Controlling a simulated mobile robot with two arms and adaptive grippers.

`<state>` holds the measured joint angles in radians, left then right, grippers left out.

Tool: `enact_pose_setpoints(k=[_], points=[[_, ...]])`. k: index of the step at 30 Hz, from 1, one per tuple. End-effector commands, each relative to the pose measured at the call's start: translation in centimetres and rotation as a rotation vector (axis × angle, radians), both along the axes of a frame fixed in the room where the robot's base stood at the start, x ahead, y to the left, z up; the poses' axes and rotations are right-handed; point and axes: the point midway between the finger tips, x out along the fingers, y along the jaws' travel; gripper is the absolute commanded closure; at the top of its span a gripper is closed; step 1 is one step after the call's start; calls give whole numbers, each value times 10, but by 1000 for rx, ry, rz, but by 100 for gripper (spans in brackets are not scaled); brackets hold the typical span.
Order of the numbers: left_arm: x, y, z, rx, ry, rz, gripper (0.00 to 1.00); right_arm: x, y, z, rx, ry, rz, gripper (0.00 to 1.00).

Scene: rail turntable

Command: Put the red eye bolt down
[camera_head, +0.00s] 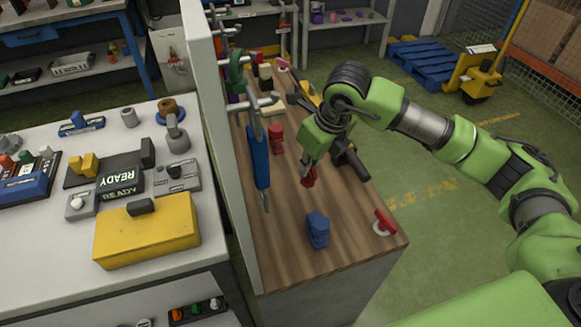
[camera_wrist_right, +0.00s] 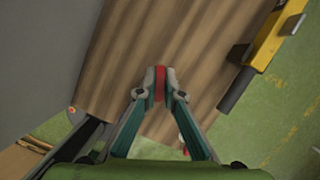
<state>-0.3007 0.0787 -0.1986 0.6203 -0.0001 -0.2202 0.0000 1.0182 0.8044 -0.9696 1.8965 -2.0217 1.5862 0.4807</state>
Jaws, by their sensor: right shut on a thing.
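The red eye bolt (camera_head: 308,178) is between the fingertips of my right gripper (camera_head: 310,168), over the wooden bench top (camera_head: 285,252). In the right wrist view my right gripper (camera_wrist_right: 160,88) is shut on it, and only a narrow red strip of the eye bolt (camera_wrist_right: 160,82) shows between the pads. I cannot tell whether it touches the wood. My left gripper is not in view.
A red part (camera_head: 277,138) and a blue part (camera_head: 318,230) stand on the bench. A red-handled piece with a white base (camera_head: 384,222) is near its right edge. A white panel (camera_head: 222,170) with hanging tools borders the left. Bare wood lies between.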

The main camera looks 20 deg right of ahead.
Motion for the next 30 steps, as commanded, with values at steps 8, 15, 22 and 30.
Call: enact_pose_setpoints(k=[8,15,22,30], points=[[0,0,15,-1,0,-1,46,41,17,-45,0,2,0,100],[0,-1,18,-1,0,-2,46,53,22,-61,0,1,1,100],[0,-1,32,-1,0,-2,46,56,22,-89,0,2,-1,100],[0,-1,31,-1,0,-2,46,56,22,-95,0,-1,2,100]])
